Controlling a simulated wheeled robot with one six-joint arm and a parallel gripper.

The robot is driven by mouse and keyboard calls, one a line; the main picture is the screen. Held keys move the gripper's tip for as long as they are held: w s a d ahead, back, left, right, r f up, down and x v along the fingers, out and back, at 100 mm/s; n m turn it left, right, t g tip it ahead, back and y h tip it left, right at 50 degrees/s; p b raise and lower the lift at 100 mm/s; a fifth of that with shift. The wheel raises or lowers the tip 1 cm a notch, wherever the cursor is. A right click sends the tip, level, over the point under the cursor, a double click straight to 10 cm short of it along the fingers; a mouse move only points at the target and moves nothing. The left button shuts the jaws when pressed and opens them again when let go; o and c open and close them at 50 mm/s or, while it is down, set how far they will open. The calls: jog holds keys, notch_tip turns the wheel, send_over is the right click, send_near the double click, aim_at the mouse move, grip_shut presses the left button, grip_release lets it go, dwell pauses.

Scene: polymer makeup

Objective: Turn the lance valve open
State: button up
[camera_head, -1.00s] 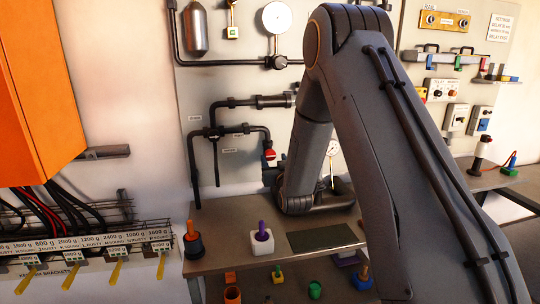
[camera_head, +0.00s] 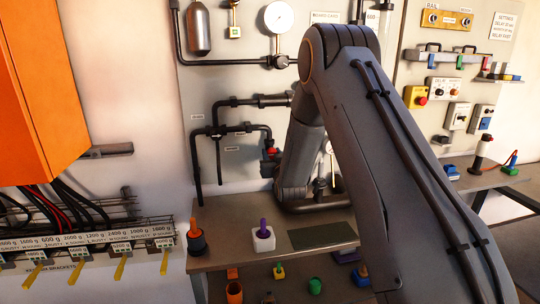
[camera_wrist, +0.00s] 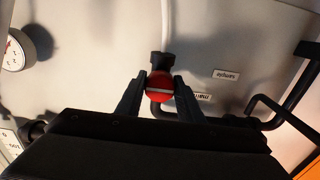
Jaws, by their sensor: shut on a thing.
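A red valve knob (camera_head: 270,151) sits at the lower end of a dark pipe on the grey wall panel. It is likely the lance valve, but its label is too small to read. In the wrist view the red knob (camera_wrist: 160,82) shows a pale bar across its face. My gripper (camera_wrist: 160,92) has one finger on each side of it and is shut on it. In the head view my gripper (camera_head: 271,167) is small and dark at the knob, partly hidden by my arm.
Dark pipes (camera_head: 215,132) run close beside the knob. A dial gauge (camera_wrist: 15,50) is at left in the wrist view. Below is a bench (camera_head: 220,258) with a white block (camera_head: 263,240) and a dark base with an orange peg (camera_head: 195,238). An orange cabinet (camera_head: 35,90) hangs at left.

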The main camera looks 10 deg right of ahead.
jog(key=shift+f+n+b, duration=0.15)
jog(key=shift+n+b, duration=0.85)
jog(key=shift+b, duration=0.05)
jog(key=shift+n+b, duration=0.9)
jog(key=shift+n, duration=0.4)
jog(key=o, duration=1)
jog(key=shift+s, duration=0.15)
jog(key=shift+s+b, duration=1.15)
jog(key=shift+s, duration=2.6)
